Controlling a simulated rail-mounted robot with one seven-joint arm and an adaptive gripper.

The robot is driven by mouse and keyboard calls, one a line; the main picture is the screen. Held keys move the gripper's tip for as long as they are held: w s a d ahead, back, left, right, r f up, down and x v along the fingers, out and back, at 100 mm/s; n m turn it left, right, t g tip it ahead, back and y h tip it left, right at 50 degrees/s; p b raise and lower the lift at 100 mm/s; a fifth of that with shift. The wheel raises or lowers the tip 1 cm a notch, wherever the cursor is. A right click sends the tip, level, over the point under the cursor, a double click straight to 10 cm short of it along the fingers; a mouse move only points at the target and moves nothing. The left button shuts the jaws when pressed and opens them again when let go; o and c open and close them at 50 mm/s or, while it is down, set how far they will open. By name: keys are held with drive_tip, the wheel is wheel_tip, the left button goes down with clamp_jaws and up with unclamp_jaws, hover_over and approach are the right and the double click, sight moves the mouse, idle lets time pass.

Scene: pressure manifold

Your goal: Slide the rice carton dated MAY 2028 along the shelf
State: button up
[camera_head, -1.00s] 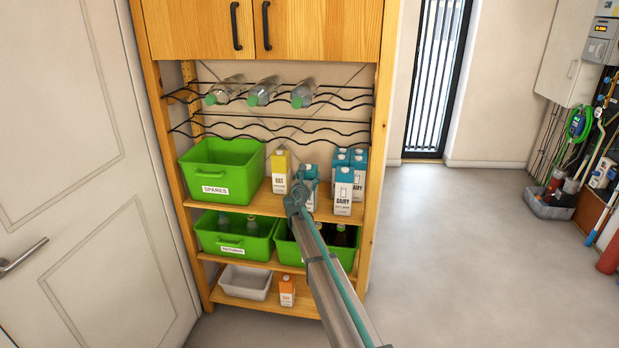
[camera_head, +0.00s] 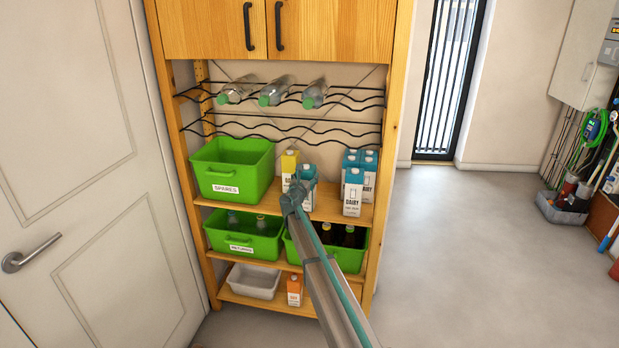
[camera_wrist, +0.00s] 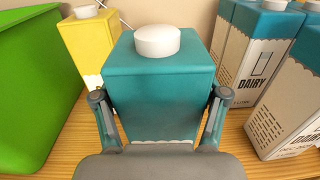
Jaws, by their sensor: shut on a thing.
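My gripper (camera_wrist: 160,100) is shut on a teal carton (camera_wrist: 158,62) with a white cap, one finger on each side. The carton is upright at the middle shelf, and it also shows in the head view (camera_head: 308,176). My gripper (camera_head: 296,193) and arm hide much of its front there. I cannot read its kind or date. A yellow carton (camera_head: 289,164) stands close to its left and behind it, also in the wrist view (camera_wrist: 90,40). Several teal and white DAIRY cartons (camera_head: 353,192) stand to the right, across a gap.
The green SPARES bin (camera_head: 232,170) fills the shelf's left side. Green bins (camera_head: 243,238) with bottles stand below, and a white tray (camera_head: 253,280) and orange carton (camera_head: 294,290) lower still. Wire racks (camera_head: 285,127) hang above. Bare shelf (camera_wrist: 235,135) shows right of the held carton.

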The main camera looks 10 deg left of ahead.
drive_tip(key=a, duration=0.9)
drive_tip(key=shift+s+a, duration=0.3)
drive_tip(key=shift+a, duration=0.1)
idle(0.9)
drive_tip(key=o, duration=1.9)
drive_tip(key=shift+c, duration=0.2)
drive_tip(key=shift+s, duration=0.2)
